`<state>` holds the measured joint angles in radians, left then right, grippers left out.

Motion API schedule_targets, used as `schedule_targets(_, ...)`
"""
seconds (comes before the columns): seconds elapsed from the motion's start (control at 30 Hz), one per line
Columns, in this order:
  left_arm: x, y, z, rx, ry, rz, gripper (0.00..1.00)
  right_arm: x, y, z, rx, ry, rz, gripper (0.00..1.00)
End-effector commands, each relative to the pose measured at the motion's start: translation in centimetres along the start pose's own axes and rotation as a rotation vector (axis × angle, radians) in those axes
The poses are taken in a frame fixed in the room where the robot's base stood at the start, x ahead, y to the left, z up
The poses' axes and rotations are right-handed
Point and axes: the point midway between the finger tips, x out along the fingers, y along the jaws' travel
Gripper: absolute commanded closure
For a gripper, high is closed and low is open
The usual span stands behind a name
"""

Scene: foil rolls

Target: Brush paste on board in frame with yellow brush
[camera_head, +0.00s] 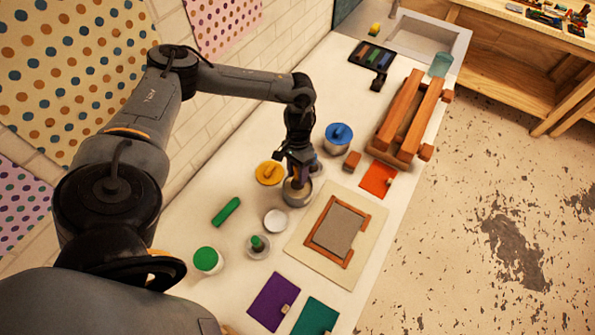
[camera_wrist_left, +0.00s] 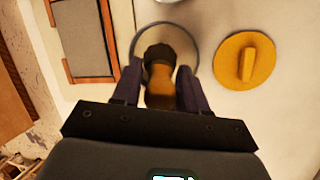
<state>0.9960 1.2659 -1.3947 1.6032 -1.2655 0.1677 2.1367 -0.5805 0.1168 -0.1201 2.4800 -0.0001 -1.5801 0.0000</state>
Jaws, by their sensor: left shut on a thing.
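My left gripper (camera_head: 298,172) points down over an open grey pot (camera_head: 297,194). In the left wrist view its fingers (camera_wrist_left: 158,92) are shut on the yellow brush (camera_wrist_left: 160,82), whose dark end lies within the round rim of the pot (camera_wrist_left: 139,38). I cannot tell how deep the brush reaches. The grey board (camera_head: 338,229) lies in an orange-brown wooden frame (camera_head: 312,219) on a pale base sheet, right of the pot. The frame's edge also shows in the left wrist view (camera_wrist_left: 68,68). My right gripper is not in view.
A yellow lid (camera_head: 270,173) lies just left of the pot. A blue-lidded pot (camera_head: 338,137), a small brown block (camera_head: 352,160) and a wooden press (camera_head: 400,120) stand farther back. A green-lidded pot (camera_head: 207,261) and purple sheet (camera_head: 273,301) are nearer.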

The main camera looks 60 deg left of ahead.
Motion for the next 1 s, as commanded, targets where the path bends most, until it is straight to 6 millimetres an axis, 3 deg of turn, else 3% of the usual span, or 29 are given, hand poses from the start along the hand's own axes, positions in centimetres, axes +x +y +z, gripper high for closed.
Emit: schedule_targets(1.0,0.67,-0.17,-0.19,0.000,0.000,0.000,0.87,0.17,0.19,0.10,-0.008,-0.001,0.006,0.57)
